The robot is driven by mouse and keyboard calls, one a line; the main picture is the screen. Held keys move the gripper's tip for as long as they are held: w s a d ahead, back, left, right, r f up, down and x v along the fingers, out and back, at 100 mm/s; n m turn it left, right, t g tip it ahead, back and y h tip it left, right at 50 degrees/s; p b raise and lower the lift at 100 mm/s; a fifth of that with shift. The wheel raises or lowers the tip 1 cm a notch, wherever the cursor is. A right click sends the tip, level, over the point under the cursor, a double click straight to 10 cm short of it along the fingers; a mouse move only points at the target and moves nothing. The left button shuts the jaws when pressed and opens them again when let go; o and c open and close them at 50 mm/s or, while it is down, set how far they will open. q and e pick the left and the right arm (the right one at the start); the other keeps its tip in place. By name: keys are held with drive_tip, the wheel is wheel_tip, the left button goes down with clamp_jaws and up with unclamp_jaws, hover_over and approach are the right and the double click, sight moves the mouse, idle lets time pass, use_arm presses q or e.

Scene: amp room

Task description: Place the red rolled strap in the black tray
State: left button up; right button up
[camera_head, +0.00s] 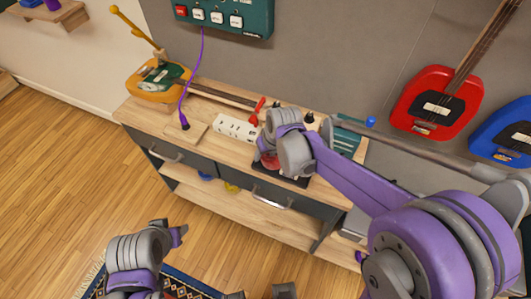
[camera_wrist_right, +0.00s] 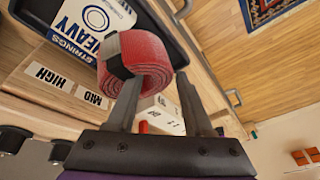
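The red rolled strap (camera_wrist_right: 148,55), with a black band round it, is at the fingertips of my right gripper (camera_wrist_right: 160,88) in the right wrist view. The fingers stand apart with the strap between their tips. In the head view the strap (camera_head: 269,160) shows partly behind my right gripper (camera_head: 268,150). The black tray (camera_wrist_right: 178,28) lies behind the strap and holds a white and blue strings box (camera_wrist_right: 92,22). In the head view the tray (camera_head: 296,181) is largely covered by my right arm. My left gripper (camera_head: 172,230) is low at the left, away from the bench.
The wooden bench (camera_head: 150,110) carries a yellow instrument (camera_head: 158,80), a white power strip (camera_head: 237,128) and a red-handled tool (camera_head: 257,110). A purple cable (camera_head: 190,80) hangs to the bench. Red (camera_head: 437,103) and blue (camera_head: 503,132) guitars hang at right.

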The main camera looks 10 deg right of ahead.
drive_tip(key=shift+o, duration=0.2)
drive_tip(key=shift+r, duration=0.1)
drive_tip(key=p+v, duration=0.1)
drive_tip(key=v, duration=1.1)
drive_tip(key=s+d+f+m+t, duration=0.1)
drive_tip(key=s+d+f, duration=0.2)
drive_tip(key=s, duration=0.5)
drive_tip(key=s+d+f+m+t+h, duration=0.1)
drive_tip(key=s+d+f, duration=0.2)
drive_tip(key=s, duration=0.6)
drive_tip(key=shift+d+f+h, duration=0.2)
drive_tip(key=shift+d+h, duration=0.1)
drive_tip(key=shift+d, duration=0.2)
drive_tip(key=shift+o, duration=0.2)
drive_tip(key=shift+w, duration=0.15)
